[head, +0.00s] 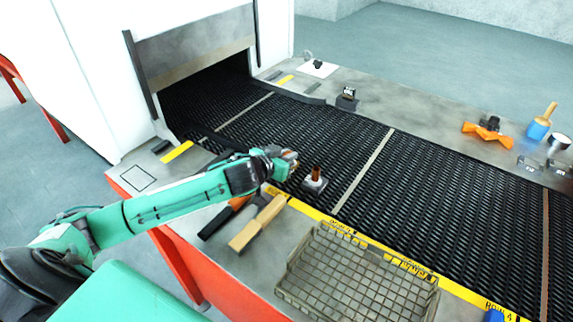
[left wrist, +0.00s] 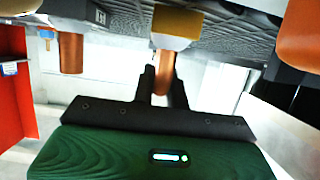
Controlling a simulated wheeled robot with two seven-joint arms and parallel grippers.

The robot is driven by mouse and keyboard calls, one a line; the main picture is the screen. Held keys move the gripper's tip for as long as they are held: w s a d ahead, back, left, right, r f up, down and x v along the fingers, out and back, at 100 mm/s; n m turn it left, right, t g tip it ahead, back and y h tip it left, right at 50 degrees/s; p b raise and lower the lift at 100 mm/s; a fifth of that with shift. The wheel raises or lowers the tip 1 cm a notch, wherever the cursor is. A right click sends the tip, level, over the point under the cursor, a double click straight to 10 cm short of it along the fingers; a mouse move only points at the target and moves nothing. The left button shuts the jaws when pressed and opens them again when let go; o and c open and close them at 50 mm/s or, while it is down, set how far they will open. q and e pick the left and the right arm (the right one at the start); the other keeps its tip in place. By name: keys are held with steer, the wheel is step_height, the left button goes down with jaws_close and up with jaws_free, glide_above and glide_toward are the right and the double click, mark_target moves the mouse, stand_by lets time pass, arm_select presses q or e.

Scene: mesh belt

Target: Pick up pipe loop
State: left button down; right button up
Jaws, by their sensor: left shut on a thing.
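My left gripper (head: 290,160) reaches in from the left over the near edge of the mesh belt. In the left wrist view its two dark fingers (left wrist: 163,92) are shut on a copper-coloured curved piece, which I take as the pipe loop (left wrist: 163,70). A yellow and white part shows just beyond the piece; I cannot tell whether they are joined. In the head view the gripper mostly hides the held piece. A copper stub on a grey block (head: 315,180) stands on the belt just right of the gripper; the stub also shows in the left wrist view (left wrist: 71,52). My right gripper is not in view.
The black mesh belt (head: 430,185) runs from the oven opening to the lower right. An empty wire basket (head: 355,280) and a wooden-handled brush (head: 257,224) lie on the near ledge. The far ledge holds an orange stand (head: 487,131) and a blue-and-wood tool (head: 540,125).

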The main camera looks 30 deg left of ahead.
mark_target(287, 153)
arm_select(q)
steer(key=shift+r, duration=0.1)
step_height(287, 153, up, 20)
steer(key=b, duration=0.1)
stand_by(0.4)
